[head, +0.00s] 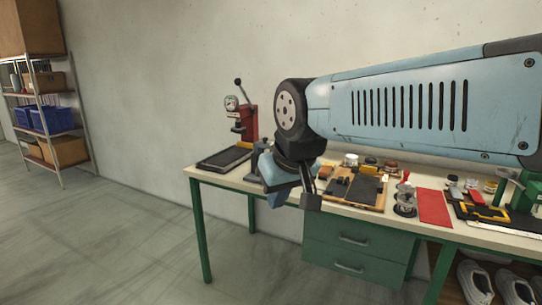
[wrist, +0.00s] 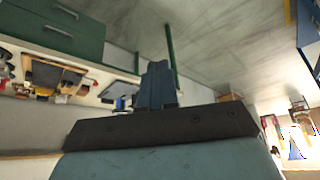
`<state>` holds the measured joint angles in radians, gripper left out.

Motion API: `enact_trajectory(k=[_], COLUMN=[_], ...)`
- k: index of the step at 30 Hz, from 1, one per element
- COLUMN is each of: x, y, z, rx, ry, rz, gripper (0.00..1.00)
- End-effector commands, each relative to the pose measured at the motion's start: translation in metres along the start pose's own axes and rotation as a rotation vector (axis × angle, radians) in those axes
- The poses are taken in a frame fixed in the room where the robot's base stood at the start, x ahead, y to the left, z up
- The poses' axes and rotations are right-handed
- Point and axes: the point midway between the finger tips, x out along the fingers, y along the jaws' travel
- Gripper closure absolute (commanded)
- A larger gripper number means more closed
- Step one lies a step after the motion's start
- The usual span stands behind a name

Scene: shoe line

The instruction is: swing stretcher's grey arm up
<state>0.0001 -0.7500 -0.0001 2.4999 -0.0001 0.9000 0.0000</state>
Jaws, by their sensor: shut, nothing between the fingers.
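My gripper (head: 275,198) hangs in front of the bench's front edge in the head view, pointing down. In the wrist view its dark blue fingers (wrist: 157,70) are together, with nothing between them. A dark grey upright part (head: 261,148) shows just behind my wrist on the bench; it may belong to the stretcher, but my arm hides most of that spot. In the wrist view a small blue and grey object (wrist: 122,102) shows beside the fingers, partly covered; I cannot tell whether it is the stretcher. The grey arm's position cannot be made out.
The green-legged bench (head: 205,178) carries a red press (head: 250,122) with a raised lever, a black tray (head: 224,158), a tool board (head: 366,190) and a red mat (head: 433,207). Green drawers (head: 352,254) sit below. The floor at left is clear up to a shelf rack (head: 85,140).

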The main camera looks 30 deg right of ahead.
Motion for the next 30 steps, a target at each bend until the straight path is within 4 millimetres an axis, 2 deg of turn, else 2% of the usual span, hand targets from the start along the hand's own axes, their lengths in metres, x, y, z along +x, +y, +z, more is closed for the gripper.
enact_trajectory(k=[10,14,20,30], x=[0.000,0.004,0.023,0.067], y=[0.001,0.007,0.045,0.114], z=[-0.001,-0.007,-0.030,-0.077], rx=[-0.001,-0.014,-0.068,-0.193], ry=[-0.003,-0.032,-0.153,-0.404], rz=[0.001,0.020,0.106,0.309], gripper=[1.00,1.00,1.00,1.00])
